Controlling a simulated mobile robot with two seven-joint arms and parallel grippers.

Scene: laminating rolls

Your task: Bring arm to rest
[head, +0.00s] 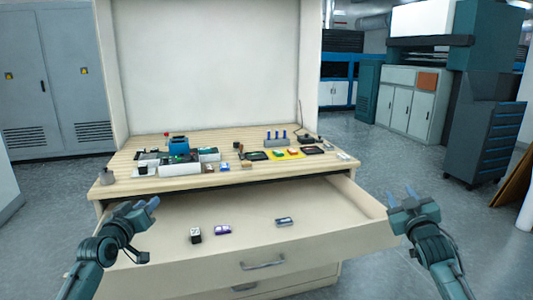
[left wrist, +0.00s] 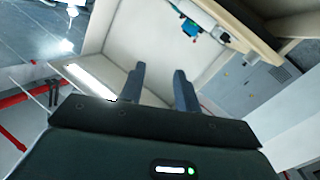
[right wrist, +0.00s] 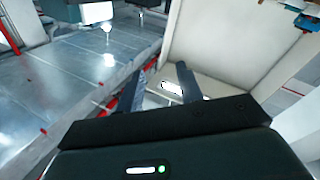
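My left gripper (head: 147,205) is raised at the left side of the open drawer, with nothing between its fingers. In the left wrist view its two fingers (left wrist: 160,88) stand apart. My right gripper (head: 400,197) is raised at the drawer's right front corner, also empty. In the right wrist view its fingers (right wrist: 160,88) stand well apart. Neither gripper touches an object that I can see.
The wooden worktop (head: 120,185) behind carries several small items and trays. Open floor lies to the right.

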